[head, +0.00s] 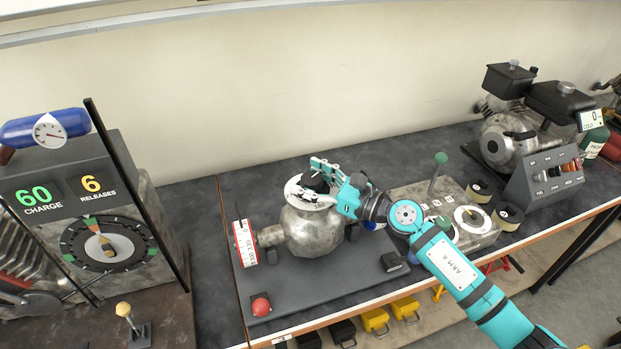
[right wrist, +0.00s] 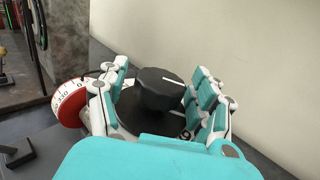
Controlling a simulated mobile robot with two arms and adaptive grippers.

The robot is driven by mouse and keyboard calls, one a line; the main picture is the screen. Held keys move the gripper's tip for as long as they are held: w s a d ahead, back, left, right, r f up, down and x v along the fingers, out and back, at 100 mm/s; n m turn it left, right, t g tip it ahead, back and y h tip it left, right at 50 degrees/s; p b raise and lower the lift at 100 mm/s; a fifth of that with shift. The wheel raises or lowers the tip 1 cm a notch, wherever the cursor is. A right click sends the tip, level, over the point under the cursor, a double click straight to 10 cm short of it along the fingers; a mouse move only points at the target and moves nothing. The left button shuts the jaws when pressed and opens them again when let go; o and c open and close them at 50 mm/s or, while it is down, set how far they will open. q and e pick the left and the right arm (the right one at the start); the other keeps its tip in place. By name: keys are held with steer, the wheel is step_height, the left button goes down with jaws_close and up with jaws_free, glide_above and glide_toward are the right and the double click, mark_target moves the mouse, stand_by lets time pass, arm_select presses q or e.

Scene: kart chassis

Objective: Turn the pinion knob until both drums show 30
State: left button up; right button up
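My right gripper (head: 322,176) reaches over the housing from the right. In the right wrist view its fingers (right wrist: 165,100) stand apart on either side of the knob, with a visible gap at the right. One red and white drum (head: 244,242) is on the left end of the housing; its numbers are too small to read surely. It also shows in the right wrist view (right wrist: 70,103). My left gripper is out of view.
A red ball-topped button (head: 261,306) is at the base plate's front left. A control panel (head: 465,222) with a green-knobbed lever (head: 440,159) stands to the right. A charge display machine (head: 85,200) is at left, an engine unit (head: 540,140) at back right.

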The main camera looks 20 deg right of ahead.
steer(key=c, duration=0.9)
steer(key=shift+c, duration=1)
steer(key=shift+f, duration=0.1)
